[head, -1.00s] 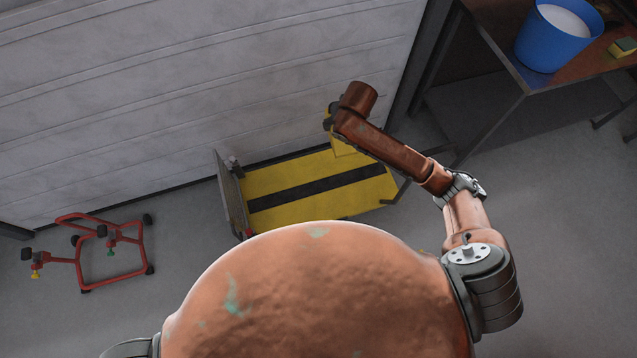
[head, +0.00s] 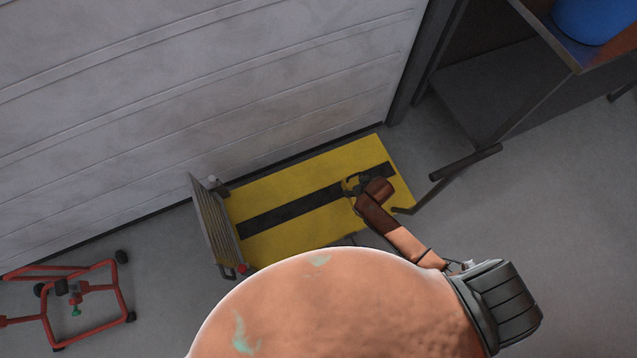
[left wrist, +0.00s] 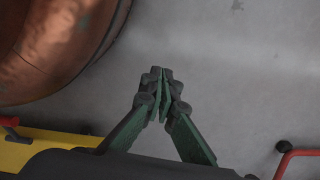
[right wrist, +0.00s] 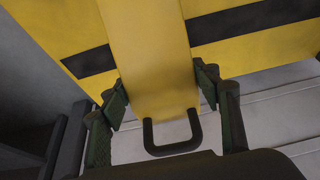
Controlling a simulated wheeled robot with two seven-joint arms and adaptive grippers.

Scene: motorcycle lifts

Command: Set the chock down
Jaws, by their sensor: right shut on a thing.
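The yellow chock (right wrist: 152,60) with a dark loop handle (right wrist: 173,148) is between the fingers of my right gripper (right wrist: 160,90), which is shut on it. In the head view my right gripper (head: 356,184) is over the right part of a yellow floor panel (head: 290,233) with a black stripe. The chock is mostly hidden there by my arm, and I cannot tell whether it touches the panel. My left gripper (left wrist: 162,85) is shut and empty above grey floor in the left wrist view; it is outside the head view.
A grey ribbed plate (head: 212,228) stands upright at the panel's left end. A pale shutter door (head: 200,90) runs behind. A red stand (head: 85,300) is at lower left. A table (head: 560,40) with a blue bucket (head: 592,18) is at upper right.

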